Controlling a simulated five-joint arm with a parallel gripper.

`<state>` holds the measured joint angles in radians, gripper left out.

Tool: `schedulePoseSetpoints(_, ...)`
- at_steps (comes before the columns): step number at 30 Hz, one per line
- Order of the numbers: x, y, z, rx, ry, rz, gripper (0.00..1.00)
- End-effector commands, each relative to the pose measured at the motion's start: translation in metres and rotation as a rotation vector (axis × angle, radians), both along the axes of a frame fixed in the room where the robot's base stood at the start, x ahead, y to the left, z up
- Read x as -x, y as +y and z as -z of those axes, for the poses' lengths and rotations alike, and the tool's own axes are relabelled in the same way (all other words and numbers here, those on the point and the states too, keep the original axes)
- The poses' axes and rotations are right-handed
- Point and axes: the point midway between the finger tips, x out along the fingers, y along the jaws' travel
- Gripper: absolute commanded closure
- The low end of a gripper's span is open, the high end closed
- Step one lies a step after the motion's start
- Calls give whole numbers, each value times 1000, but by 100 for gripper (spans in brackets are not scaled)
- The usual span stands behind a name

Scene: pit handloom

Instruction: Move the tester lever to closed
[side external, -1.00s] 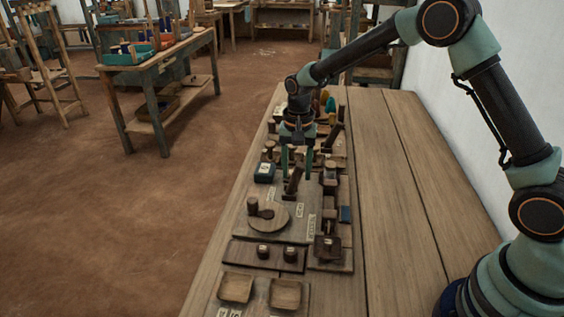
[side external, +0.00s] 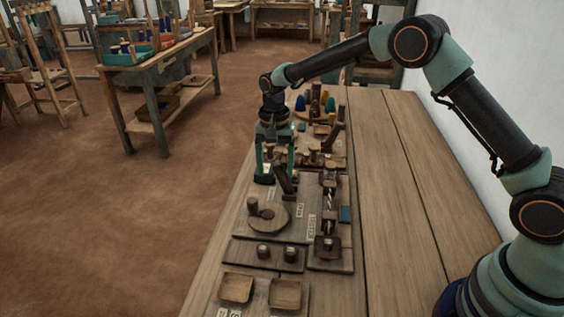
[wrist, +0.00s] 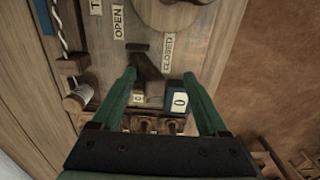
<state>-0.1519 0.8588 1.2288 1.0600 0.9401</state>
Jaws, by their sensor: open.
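The dark wooden tester lever (side external: 285,181) stands on the board, its shaft leaning to the left in the side view. In the wrist view the lever (wrist: 148,66) runs from its foot near the OPEN label (wrist: 118,22) down and right, on the side of the CLOSED label (wrist: 167,53). My gripper (side external: 275,172) is open and low over the board. In the wrist view the lever lies between the open fingers (wrist: 159,75), close to the left one. Whether that finger touches it, I cannot tell.
A blue block marked 0 (wrist: 178,98) sits close to the right finger. A round wooden disc with a peg (side external: 268,217) lies in front of the lever. A rod stand (side external: 329,205) is to the right. The bench's right side is clear.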

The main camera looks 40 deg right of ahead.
Motion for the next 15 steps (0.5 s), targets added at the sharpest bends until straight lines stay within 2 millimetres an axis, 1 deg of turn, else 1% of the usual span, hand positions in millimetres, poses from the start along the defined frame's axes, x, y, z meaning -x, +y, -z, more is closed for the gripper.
schedulePoseSetpoints(2,-3,4,2,-1,-11,-5,48)
schedulePoseSetpoints(15,-1,4,4,-1,-8,-8,48)
